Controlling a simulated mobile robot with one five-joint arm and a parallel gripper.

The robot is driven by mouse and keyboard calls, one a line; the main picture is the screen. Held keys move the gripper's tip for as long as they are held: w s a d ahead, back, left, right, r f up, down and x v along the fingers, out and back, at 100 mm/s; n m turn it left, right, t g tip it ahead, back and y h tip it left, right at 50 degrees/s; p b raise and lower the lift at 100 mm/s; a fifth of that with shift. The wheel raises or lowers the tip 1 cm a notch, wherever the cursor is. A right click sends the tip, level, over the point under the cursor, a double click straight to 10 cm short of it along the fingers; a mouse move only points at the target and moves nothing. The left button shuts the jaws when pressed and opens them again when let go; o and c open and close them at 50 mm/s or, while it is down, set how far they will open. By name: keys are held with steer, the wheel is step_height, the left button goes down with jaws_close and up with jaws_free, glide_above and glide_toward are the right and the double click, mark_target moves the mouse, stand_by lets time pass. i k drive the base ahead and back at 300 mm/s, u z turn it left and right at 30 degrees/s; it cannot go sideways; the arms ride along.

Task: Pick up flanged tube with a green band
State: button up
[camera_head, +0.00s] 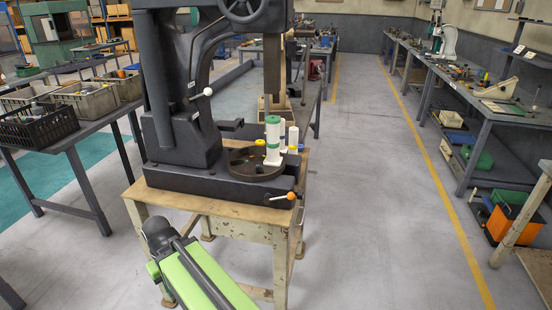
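The flanged tube with a green band (272,137) stands upright on the round dark plate (241,165) of the arbor press. It is white, with green at its top and around its middle, and a wider white foot. White tubes with yellow parts (293,138) stand close behind and to its right, partly hidden by it. The black arbor press (182,110) stands on a wooden-topped bench (230,211). My green and black arm shows at the bottom, in front of the bench. My gripper is not in view.
The press column and ram (272,75) rise left of and behind the tubes. A lever with an orange knob (291,196) sticks out at the press's front right. A bench with crates (40,125) stands left. The floor aisle (375,180) to the right is clear.

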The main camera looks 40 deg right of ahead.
mark_target(273, 158)
steer(key=z, duration=0.2)
steer(key=i, duration=0.85)
steer(key=u, duration=0.1)
